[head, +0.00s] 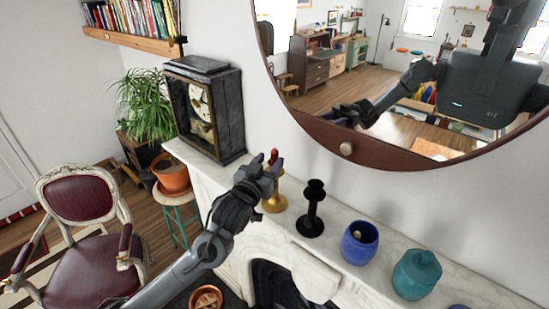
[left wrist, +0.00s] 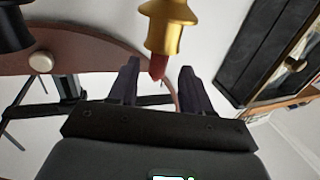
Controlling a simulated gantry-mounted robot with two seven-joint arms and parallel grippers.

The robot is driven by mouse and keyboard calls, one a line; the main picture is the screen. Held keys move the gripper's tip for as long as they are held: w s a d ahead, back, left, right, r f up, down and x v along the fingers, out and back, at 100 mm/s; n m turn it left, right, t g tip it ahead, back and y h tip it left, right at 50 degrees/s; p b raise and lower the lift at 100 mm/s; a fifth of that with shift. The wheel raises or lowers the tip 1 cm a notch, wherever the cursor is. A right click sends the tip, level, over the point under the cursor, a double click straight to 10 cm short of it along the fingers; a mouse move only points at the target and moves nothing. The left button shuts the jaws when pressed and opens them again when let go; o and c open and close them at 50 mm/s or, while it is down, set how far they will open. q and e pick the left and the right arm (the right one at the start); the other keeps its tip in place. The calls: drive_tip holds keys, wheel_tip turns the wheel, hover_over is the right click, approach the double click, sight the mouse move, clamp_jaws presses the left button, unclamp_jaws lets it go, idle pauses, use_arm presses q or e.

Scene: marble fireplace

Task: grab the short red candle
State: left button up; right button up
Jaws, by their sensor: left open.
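The short red candle (head: 274,155) stands upright in a brass candlestick (head: 275,203) on the mantel. My left gripper (head: 268,165) is at the candle's height, right beside it in the head view. In the left wrist view the candle (left wrist: 158,66) sits between the two open fingers (left wrist: 158,80), below the gold holder (left wrist: 164,25) in that picture. I see gaps on both sides of the candle, so the fingers do not appear to touch it. My right gripper is not directly in view.
A black candlestick (head: 312,208) stands just right of the brass one, then a blue jar (head: 359,245) and a teal lidded jar (head: 416,274). The round mirror's rim (head: 345,150) hangs behind the mantel (head: 330,247).

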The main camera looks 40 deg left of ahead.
sight(273, 157)
use_arm(q)
drive_tip(key=p+x, duration=0.1)
drive_tip(key=x, duration=0.2)
drive_tip(key=shift+w+r, duration=0.1)
drive_tip(key=shift+w, duration=0.35)
clamp_jaws()
